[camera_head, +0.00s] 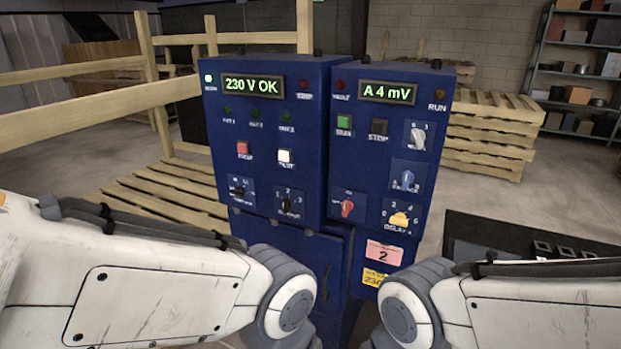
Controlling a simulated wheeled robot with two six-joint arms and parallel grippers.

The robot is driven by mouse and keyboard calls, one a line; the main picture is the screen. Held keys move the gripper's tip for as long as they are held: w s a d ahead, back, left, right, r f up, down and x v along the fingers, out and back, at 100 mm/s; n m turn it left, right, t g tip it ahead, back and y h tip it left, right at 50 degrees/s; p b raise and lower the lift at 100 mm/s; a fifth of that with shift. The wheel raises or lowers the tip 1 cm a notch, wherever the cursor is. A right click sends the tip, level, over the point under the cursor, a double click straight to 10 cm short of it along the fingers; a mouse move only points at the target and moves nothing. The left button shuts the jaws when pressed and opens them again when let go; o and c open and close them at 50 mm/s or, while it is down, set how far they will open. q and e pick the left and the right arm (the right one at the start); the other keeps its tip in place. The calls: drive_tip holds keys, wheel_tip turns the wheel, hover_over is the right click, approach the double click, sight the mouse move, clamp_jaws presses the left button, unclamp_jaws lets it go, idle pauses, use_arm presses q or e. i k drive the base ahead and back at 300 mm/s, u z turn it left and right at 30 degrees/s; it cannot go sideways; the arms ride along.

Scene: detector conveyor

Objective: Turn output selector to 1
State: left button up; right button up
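The output selector (288,204) is a small black rotary knob low on the left blue cabinet (268,130). The numbers 1, 2 and 3 are spread around it, with 2 at the top. Its label below looks like "OUTPUT". The knob is too small to tell for certain which number it points at. Only the white links of my two arms show, at the lower left and lower right. Both of my grippers are out of view, so their state and place are hidden.
Another black knob (238,192) sits just left of the selector. A red button (243,149) and a white button (285,156) are above. The right cabinet carries a red knob (347,208), a yellow knob (399,219) and others. A black conveyor (530,240) lies at right.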

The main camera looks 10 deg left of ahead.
sight(286, 204)
drive_tip(key=k, duration=0.5)
drive_tip(key=u, duration=0.9)
drive_tip(key=i, duration=1.35)
drive_tip(key=z, duration=0.35)
